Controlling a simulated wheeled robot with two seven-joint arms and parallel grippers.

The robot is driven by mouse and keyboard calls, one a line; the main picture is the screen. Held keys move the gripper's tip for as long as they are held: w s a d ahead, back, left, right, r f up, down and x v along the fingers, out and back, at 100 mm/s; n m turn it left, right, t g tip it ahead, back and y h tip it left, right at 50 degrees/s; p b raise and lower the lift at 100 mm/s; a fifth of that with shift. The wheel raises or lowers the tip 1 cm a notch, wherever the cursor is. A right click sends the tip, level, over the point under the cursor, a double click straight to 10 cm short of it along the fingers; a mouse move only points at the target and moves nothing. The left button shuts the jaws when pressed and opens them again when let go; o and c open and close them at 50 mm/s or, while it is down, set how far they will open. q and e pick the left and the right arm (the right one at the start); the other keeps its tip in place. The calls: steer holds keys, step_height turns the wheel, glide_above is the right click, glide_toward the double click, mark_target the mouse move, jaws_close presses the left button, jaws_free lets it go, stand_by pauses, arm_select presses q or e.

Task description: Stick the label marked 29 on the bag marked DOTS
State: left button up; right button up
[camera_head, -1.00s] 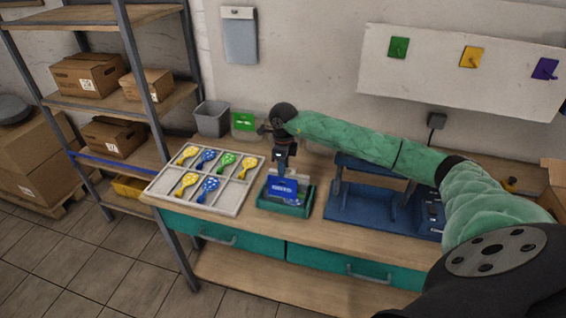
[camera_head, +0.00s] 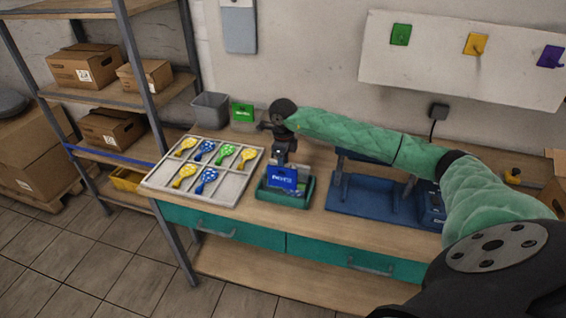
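A blue bag (camera_head: 283,178) with white print too small to read stands upright at the green tray (camera_head: 299,202) on the workbench. My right gripper (camera_head: 283,163) comes down from above, and its fingers meet the bag's top edge; it looks shut on the bag. Whether the bag touches the tray floor is unclear. I cannot make out a label marked 29 or the word DOTS. My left gripper is not in view.
A blue press-like stand (camera_head: 375,205) is to the right, under my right arm.

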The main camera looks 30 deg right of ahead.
steer(key=o, duration=1)
steer(key=shift+r+p, duration=0.3)
steer(key=shift+r, duration=1.15)
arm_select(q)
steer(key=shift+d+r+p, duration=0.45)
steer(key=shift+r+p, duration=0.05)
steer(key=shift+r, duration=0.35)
arm_select(e)
step_height(320, 180, up, 5)
steer(key=shift+c, duration=0.4)
